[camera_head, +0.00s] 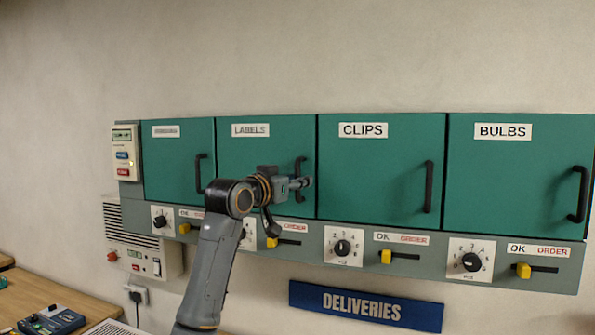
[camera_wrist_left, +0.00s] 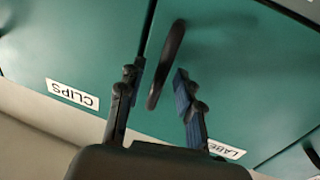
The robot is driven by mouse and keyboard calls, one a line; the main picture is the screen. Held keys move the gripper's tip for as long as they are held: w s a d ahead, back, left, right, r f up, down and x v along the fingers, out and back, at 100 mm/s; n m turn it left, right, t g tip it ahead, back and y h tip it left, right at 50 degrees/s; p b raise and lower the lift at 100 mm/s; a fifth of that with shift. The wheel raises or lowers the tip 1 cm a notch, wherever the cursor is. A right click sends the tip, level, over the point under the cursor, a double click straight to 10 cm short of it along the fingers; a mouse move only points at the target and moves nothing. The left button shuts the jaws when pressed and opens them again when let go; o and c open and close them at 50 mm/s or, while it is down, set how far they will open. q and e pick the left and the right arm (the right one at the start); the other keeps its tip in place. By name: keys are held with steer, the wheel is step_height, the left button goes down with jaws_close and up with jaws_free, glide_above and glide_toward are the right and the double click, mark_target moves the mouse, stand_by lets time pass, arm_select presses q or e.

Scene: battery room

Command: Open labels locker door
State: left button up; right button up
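The green labels locker door (camera_head: 240,160) is shut, with a white LABELS sign (camera_head: 250,130) at its top. Its dark vertical handle (camera_head: 299,165) is near the door's right edge, partly hidden by my left gripper (camera_head: 300,183). In the left wrist view, which is upside down, the handle (camera_wrist_left: 168,60) stands between the two parted fingers of the left gripper (camera_wrist_left: 158,72). The fingers are open, with a visible gap to the handle on each side. The LABELS sign is partly hidden there. My right gripper is not in view.
The shut clips door (camera_head: 380,180) and bulbs door (camera_head: 515,175) are to the right; another shut door (camera_head: 175,165) is to the left. Knobs and yellow sliders (camera_head: 385,257) line the strip below. A DELIVERIES sign (camera_head: 365,306) hangs lower. A wooden bench (camera_head: 90,305) is lower left.

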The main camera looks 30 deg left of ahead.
arm_select(q)
steer(key=shift+w, duration=0.45)
steer(key=shift+c, duration=0.2)
jaws_close()
steer(key=shift+s, duration=0.1)
